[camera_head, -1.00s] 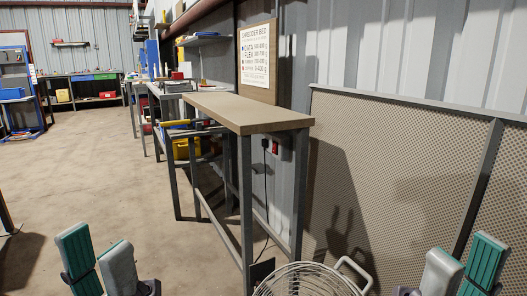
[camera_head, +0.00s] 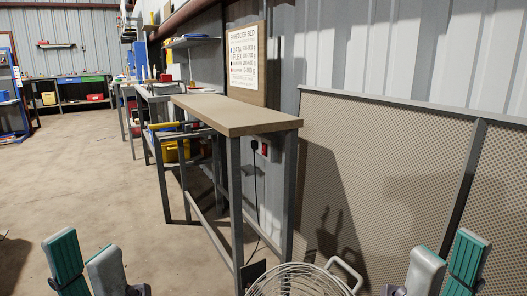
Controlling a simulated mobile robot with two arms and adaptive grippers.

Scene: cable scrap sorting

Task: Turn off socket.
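The socket (camera_head: 259,147) is small, low on the corrugated wall, seen under the tall narrow workbench (camera_head: 235,112). Its right part is a red switch (camera_head: 264,149); a black plug (camera_head: 254,145) with a cable hanging down sits at its left. Whether the switch is on or off is too small to tell. My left gripper (camera_head: 82,246) is at the bottom left, with its green and grey fingers apart and nothing between them. My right gripper (camera_head: 448,255) is at the bottom right, also open and empty. Both are in the foreground, well apart from the socket.
The workbench's legs (camera_head: 235,190) stand in front of and beside the socket. A wire basket (camera_head: 305,280) is at the bottom centre. A perforated panel (camera_head: 390,170) leans along the wall at right. A sign (camera_head: 246,62) is above the bench. The floor (camera_head: 90,180) at left is clear.

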